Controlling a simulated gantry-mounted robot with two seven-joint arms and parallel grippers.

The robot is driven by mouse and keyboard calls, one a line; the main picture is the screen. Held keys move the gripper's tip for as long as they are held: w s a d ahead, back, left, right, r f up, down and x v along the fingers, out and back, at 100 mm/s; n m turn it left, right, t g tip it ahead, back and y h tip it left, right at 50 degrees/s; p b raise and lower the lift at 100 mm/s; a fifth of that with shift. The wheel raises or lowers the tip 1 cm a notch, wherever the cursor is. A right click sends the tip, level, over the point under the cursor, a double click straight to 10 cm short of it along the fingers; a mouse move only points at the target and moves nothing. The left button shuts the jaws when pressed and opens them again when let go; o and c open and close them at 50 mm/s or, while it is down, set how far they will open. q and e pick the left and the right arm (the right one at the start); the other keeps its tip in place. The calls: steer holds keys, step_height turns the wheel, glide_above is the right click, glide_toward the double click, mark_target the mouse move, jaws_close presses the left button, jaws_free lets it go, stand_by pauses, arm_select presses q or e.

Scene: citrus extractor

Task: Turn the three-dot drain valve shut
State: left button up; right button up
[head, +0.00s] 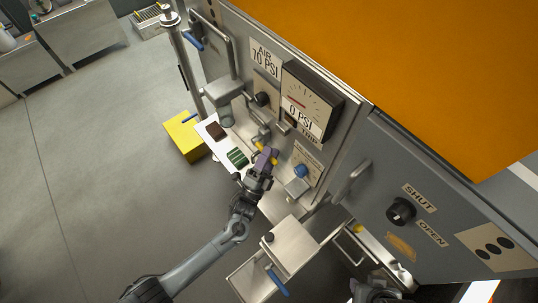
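A black round knob (401,211) sits on the grey panel at the right. A SHUT label (419,198) is above and right of it, and an OPEN label (432,233) is below and right. A plate with three black dots (495,248) is further right on the same panel. Which label the knob points to is too small to tell. My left gripper (266,158) is at the middle cabinet front, well left of the knob and apart from it. Purple and yellow parts show at its tip; its finger gap is not clear.
A gauge box reading 0 PSI (309,104) and a blue knob (301,171) are on the middle cabinet. A metal handle (352,182) stands out between that cabinet and the valve panel. A yellow box (184,137) stands at the left.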

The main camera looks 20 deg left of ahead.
arm_select(q)
steer(key=v, duration=1.1)
steer(key=shift+w+p, duration=0.1)
steer(key=shift+p, duration=0.2)
